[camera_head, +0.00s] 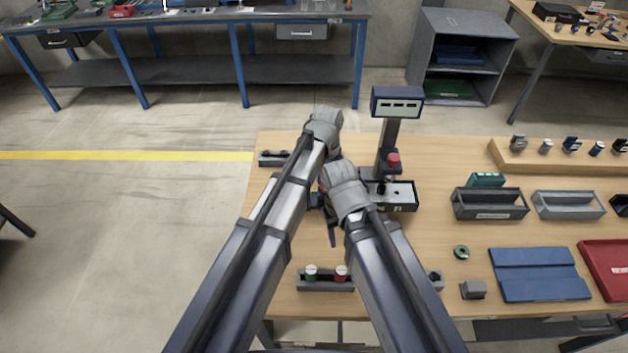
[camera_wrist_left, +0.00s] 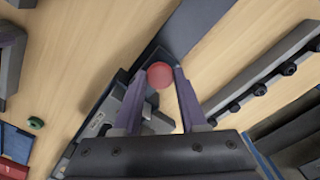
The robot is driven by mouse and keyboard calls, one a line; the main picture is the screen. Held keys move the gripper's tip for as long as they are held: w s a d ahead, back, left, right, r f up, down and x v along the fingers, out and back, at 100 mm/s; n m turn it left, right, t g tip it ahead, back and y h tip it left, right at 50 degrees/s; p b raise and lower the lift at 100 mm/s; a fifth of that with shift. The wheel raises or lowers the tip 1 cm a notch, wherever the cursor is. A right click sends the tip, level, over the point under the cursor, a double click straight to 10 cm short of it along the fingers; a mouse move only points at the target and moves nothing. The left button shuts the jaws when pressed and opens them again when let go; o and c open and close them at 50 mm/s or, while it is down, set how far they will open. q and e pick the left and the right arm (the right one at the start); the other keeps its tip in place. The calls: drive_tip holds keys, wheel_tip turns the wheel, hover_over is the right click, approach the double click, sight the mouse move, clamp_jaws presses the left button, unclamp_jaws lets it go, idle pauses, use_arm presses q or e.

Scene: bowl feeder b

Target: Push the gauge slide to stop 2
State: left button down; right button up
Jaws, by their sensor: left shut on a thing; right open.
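A dark station with a lit display (camera_head: 398,107) on a post stands on the wooden table, with a tray-like base (camera_head: 401,196). A red knob (camera_head: 393,160) sits low on its post. In the left wrist view, my left gripper (camera_wrist_left: 160,84) has its fingers on both sides of a round red knob (camera_wrist_left: 160,74) and is shut on it. I cannot tell whether both views show the same knob. My left fingers are hidden in the head view. My right gripper (camera_head: 330,222) is open, left of the base. The stop marks are not readable.
A dark strip with several knobs (camera_wrist_left: 262,90) lies beside the station. Bins (camera_head: 490,204), a blue tray (camera_head: 539,275) and a green ring (camera_head: 461,252) lie to the right. My forearms run close together.

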use_arm(q)
drive_tip(key=shift+d, duration=0.7)
drive_tip(key=shift+c, duration=2.3)
unclamp_jaws()
wheel_tip(320, 180, up, 8)
drive_tip(key=p, duration=0.8)
drive_tip(key=shift+f, duration=0.1)
